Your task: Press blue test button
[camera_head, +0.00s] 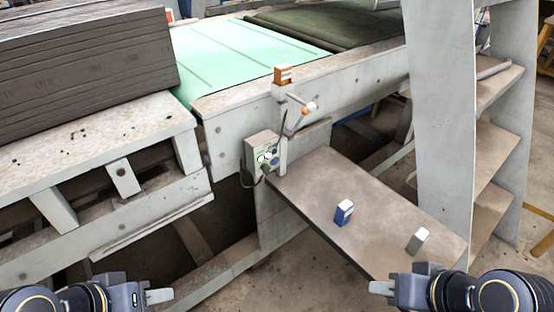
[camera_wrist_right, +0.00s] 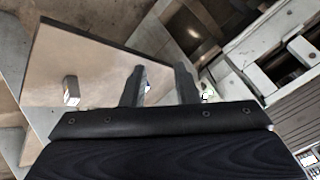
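A grey control box (camera_head: 262,148) is fixed to the machine frame beside the brown table. Its face carries small round controls, one greenish-white and one that looks dark bluish (camera_head: 274,162); they are too small to read clearly. My left gripper (camera_head: 160,296) is at the lower left, well away from the box; its finger opening cannot be made out. My right gripper (camera_head: 382,288) is near the table's front edge, apart from the box. In the right wrist view its two fingers (camera_wrist_right: 160,85) stand apart with nothing gripped.
A blue-and-white block (camera_head: 343,212) and a grey block (camera_head: 418,240) sit on the brown table (camera_head: 320,185). An orange-topped device (camera_head: 283,75) and a lever (camera_head: 300,108) rise above the box. A grey shelf post (camera_head: 443,120) stands right. Stacked slabs (camera_head: 80,60) lie left.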

